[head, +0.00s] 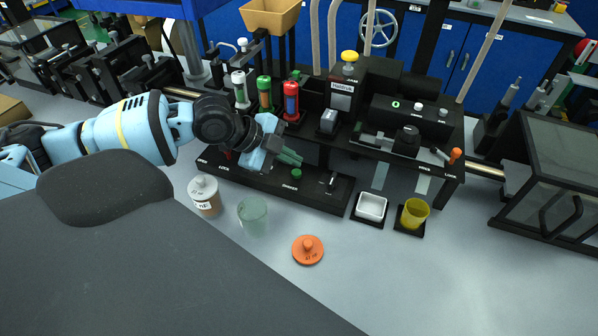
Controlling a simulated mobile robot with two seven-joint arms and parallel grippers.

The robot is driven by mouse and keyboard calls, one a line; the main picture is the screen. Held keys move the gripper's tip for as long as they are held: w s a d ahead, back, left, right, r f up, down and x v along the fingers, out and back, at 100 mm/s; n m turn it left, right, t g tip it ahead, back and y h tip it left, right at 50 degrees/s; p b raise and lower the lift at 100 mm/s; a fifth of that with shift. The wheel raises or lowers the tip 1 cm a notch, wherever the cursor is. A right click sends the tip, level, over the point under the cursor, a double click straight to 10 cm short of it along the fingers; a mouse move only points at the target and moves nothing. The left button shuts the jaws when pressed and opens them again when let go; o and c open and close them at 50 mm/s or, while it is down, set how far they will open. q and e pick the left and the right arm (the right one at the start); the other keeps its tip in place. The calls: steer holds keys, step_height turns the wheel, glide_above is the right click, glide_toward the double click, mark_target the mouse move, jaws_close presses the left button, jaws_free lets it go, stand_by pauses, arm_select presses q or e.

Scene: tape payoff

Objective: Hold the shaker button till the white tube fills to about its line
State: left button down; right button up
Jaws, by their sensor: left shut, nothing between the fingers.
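The white tube (239,86) stands upright at the left end of a row on the black machine. How full it is and its line are too small to tell. A green button (297,173) sits on the lower black panel (315,192) near a label that seems to read SHAKER. My left gripper (297,160) is shut and empty, reaching in from the left just above and beside this button. Whether its fingertips touch the button cannot be told. The gripper hides part of the panel. My right gripper is not in view.
A green tube (265,95) and a red tube (290,101) stand beside the white one. In front are a labelled jar (207,202), a clear green cup (252,217), an orange lid (307,250), a white tray (371,208) and a yellow cup (414,214). The front right surface is clear.

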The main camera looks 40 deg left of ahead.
mark_target(296, 174)
arm_select(q)
steer(key=shift+f, duration=0.3)
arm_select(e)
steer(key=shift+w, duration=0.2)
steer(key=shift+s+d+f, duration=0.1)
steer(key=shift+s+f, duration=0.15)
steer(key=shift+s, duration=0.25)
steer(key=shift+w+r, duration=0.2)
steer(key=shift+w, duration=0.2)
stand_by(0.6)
arm_select(q)
steer(key=shift+f, duration=0.15)
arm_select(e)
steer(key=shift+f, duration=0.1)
arm_select(q)
steer(key=shift+f, duration=0.25)
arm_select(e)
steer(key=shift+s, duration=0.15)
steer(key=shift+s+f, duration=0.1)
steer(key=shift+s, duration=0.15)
arm_select(q)
steer(key=shift+f, duration=0.45)
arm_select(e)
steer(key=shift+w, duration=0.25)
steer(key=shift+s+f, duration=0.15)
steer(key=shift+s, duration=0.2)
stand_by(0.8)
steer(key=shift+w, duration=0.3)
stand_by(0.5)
